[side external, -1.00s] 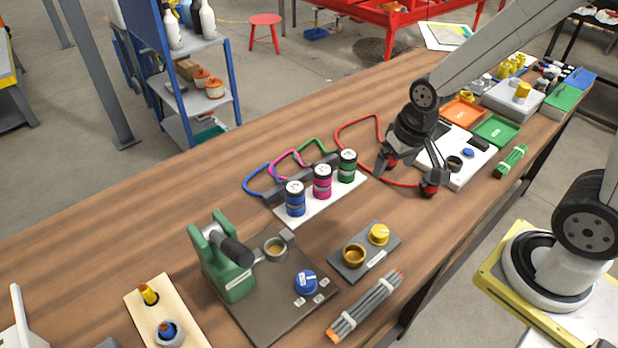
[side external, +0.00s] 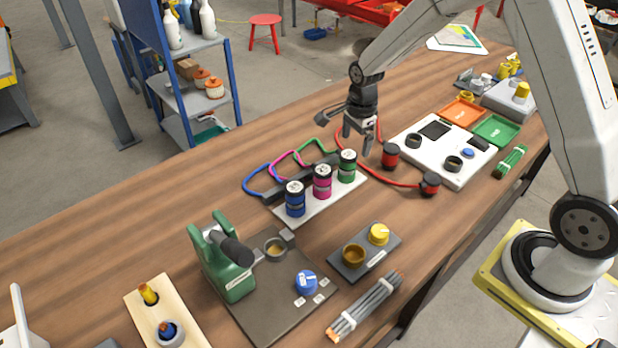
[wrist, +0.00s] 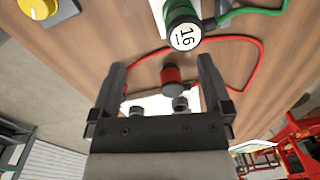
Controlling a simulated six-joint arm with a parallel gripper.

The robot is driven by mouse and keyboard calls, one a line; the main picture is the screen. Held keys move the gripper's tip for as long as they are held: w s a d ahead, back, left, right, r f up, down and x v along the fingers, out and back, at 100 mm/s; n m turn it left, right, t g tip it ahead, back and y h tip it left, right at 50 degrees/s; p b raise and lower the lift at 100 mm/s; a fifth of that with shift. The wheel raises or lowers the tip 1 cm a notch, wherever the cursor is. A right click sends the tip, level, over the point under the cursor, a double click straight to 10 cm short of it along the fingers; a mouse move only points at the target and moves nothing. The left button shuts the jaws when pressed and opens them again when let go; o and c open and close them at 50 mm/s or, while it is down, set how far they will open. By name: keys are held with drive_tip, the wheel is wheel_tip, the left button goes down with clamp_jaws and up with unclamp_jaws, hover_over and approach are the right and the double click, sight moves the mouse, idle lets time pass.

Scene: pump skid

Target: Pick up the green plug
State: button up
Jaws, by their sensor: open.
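The green plug (side external: 347,167) stands upright at the right end of a white rack (side external: 318,205), with a black collar and a pale top. A green cable runs behind it. In the wrist view its top (wrist: 184,37) reads 16, and its green side shows above. My gripper (side external: 356,142) is open and empty, raised above the table just behind and right of the green plug, apart from it. In the wrist view, the gap between my fingertips (wrist: 162,66) lies below the plug's top in the picture.
A magenta plug (side external: 322,182) and a blue plug (side external: 295,199) stand beside the green one. Two red plugs (side external: 390,156) on a red cable stand to the right, near a white panel (side external: 474,168). A dark plate with a yellow knob (side external: 379,234) lies in front.

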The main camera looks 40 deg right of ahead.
sight(349, 154)
drive_tip(key=w+f+m, duration=0.1)
drive_tip(key=w+d+f+m, duration=0.1)
drive_tip(key=m, duration=0.1)
drive_tip(key=w+d+f+m, duration=0.1)
drive_tip(key=shift+m+g, duration=0.3)
drive_tip(key=shift+m, duration=0.1)
drive_tip(key=shift+f, duration=0.1)
drive_tip(key=shift+f, duration=1.2)
drive_tip(key=shift+f, duration=0.1)
drive_tip(key=shift+w+a+f, duration=0.1)
drive_tip(key=shift+f, duration=2.4)
clamp_jaws()
